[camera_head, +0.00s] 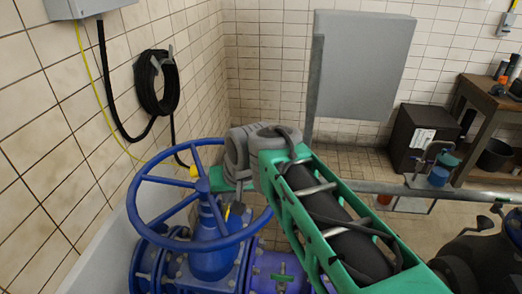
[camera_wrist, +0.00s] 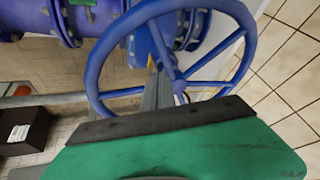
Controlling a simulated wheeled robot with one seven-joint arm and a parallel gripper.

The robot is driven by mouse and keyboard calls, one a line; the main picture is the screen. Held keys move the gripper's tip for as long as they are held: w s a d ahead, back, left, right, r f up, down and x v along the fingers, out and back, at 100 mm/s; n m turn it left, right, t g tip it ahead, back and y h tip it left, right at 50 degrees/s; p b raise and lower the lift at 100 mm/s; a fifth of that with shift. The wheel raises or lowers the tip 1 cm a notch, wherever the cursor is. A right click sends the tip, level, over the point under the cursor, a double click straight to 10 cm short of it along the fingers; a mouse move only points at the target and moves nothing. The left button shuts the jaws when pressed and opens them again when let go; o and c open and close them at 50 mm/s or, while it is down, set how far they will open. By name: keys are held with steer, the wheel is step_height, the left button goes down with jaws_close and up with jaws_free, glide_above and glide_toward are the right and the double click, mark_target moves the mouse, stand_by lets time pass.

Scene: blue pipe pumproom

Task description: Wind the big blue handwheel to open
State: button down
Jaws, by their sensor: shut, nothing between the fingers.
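The big blue handwheel (camera_head: 200,246) sits on top of a blue valve in the left half of the head view. I cannot tell whether the fingers touch a spoke.
A tiled wall with a coiled black hose (camera_head: 158,85) stands close to the left. Blue pipework (camera_head: 270,268) runs below the wheel. A grey panel (camera_head: 362,65) stands behind.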

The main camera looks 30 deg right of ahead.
steer(key=w+d+m+b, duration=0.1)
steer(key=w+d, duration=0.1)
steer(key=w, duration=0.2)
steer(key=w+d+f+m+t+y+b, duration=0.1)
steer(key=w+d+m, duration=0.1)
steer(key=w+d, duration=0.1)
steer(key=w+d+m+b, duration=0.1)
steer(key=w+d+m, duration=0.1)
steer(key=w, duration=0.3)
steer(key=shift+d+f+t+y, duration=0.3)
steer(key=shift+d+t, duration=0.1)
steer(key=shift+d, duration=0.15)
steer(key=w+d+m+b, duration=0.1)
steer(key=d+m, duration=0.1)
steer(key=d, duration=0.2)
steer(key=w+d+f+m+t+y+b, duration=0.1)
steer(key=w+d, duration=0.1)
steer(key=d, duration=0.3)
steer(key=w+d+f+m+t+y+b, duration=0.1)
steer(key=w+d+m, duration=0.1)
steer(key=d, duration=0.3)
steer(key=shift+w+d+m, duration=0.1)
steer(key=shift+d+m, duration=0.15)
steer(key=shift+m, duration=0.05)
steer(key=a+x, duration=0.1)
steer(key=x, duration=0.8)
steer(key=shift+a+r+p, duration=0.25)
steer(key=shift+p, duration=0.2)
